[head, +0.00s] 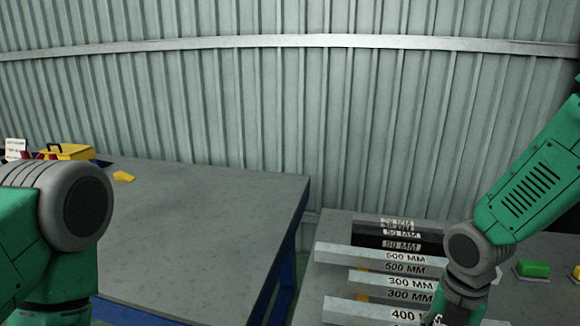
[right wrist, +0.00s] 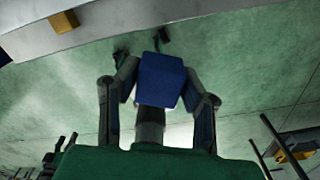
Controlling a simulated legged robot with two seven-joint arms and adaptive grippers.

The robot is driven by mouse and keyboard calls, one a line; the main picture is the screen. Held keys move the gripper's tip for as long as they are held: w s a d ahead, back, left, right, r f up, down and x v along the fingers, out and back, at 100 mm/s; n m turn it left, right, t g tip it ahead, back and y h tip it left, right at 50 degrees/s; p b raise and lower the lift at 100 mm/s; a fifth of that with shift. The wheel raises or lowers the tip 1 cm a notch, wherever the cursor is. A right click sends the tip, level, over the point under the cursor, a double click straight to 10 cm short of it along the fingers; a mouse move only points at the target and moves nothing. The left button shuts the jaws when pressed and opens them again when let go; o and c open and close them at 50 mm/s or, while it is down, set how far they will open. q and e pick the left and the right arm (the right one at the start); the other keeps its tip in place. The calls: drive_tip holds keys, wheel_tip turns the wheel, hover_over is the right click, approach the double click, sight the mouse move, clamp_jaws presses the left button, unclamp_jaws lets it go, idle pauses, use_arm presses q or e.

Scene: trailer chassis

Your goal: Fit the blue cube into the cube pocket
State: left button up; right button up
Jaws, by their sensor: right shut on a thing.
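The blue cube (right wrist: 161,80) is between the two fingers of my right gripper (right wrist: 160,88) in the right wrist view. The gripper is shut on it, and the cube sits at the fingertips. In the head view my right arm comes down at the right over the right-hand table, and its lower end is at the bottom edge. The cube cannot be made out there. I cannot make out the cube pocket in either view. My left arm shows at the left of the head view, but its gripper is out of frame.
Labelled grey bars (head: 375,261) lie on the right-hand table near my right arm. A green block (head: 533,269) lies right of them. The left table (head: 210,215) is mostly bare, with a yellow case (head: 70,152) at its far left. A gap separates the tables.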

drive_tip(key=shift+s+d+m, duration=0.25)
drive_tip(key=shift+s+m, duration=0.2)
drive_tip(key=shift+m, duration=0.65)
drive_tip(key=shift+s+f+m, duration=0.2)
drive_tip(key=shift+m, duration=0.5)
use_arm(q)
drive_tip(key=shift+s+f+b, duration=0.15)
drive_tip(key=shift+f+b, duration=0.9)
drive_tip(key=shift+b, duration=0.05)
use_arm(e)
drive_tip(key=s+a+f+m, duration=0.1)
drive_tip(key=a+m, duration=0.1)
drive_tip(key=m, duration=1)
drive_tip(key=s+a+f+m, duration=0.2)
drive_tip(key=m, duration=1)
drive_tip(key=shift+s+a+f+m, duration=0.15)
drive_tip(key=shift+s+f+m, duration=0.15)
drive_tip(key=shift+m, duration=0.1)
use_arm(q)
drive_tip(key=shift+d+r, duration=0.1)
drive_tip(key=shift+d, duration=0.2)
use_arm(e)
drive_tip(key=shift+d, duration=0.4)
